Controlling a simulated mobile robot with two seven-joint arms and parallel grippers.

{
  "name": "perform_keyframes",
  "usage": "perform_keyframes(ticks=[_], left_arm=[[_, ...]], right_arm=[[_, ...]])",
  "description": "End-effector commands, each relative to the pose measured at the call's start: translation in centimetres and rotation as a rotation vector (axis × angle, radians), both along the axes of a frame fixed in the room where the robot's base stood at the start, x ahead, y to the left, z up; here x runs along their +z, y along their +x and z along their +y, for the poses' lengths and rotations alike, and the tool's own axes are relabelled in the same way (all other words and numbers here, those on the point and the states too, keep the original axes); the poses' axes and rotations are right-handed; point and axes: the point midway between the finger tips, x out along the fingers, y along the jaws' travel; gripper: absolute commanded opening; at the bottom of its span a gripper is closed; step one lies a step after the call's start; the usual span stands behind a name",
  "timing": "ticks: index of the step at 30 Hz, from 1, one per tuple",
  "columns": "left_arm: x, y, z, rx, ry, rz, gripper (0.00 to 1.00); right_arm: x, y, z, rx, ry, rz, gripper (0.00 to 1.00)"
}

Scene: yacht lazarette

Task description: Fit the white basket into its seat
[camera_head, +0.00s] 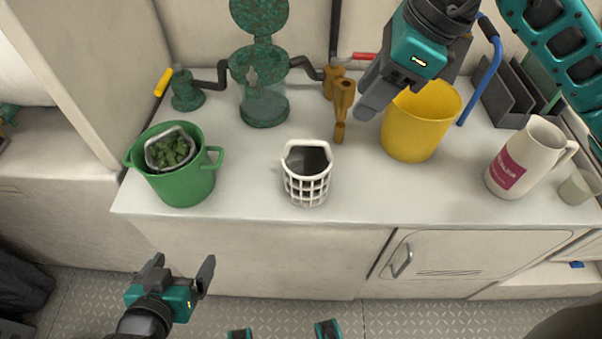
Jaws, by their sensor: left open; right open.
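The white basket (306,190), a lattice cup with a raised handle loop and dark inside, stands upright at the middle of the worktop. A green weathered strainer housing (265,108) with a clear lower bowl stands behind it to the left, its round lid (259,15) raised; it looks like the seat, and its inside is hard to see. My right gripper (372,100) is open above the worktop, behind and right of the basket, apart from it and near the yellow bucket. My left gripper (181,268) is open and empty in front of the worktop, below its edge.
A green bucket (184,188) holding a second basket with green weed (170,150) stands at left. A yellow bucket (413,130), a white jug (525,160) and a cup (578,188) stand right. A brass valve (342,105) is behind the white basket. The worktop (410,195) is clear at front right.

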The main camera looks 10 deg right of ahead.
Motion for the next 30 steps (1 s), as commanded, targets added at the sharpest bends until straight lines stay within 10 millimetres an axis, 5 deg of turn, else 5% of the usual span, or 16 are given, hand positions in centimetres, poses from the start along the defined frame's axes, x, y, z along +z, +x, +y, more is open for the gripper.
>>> perform_keyframes(ticks=[9, 30], left_arm=[[-0.9, 0.1, 0.1, -0.003, 0.004, -0.003, 0.94], [-2.3, -0.3, 0.1, 0.0, 0.002, 0.008, 0.94]], right_arm=[[-5.2, 1.1, 1.7, 0.0, -0.005, 0.004, 0.42], [-11.7, 3.0, 3.9, -0.001, -0.003, 0.001, 0.42]])
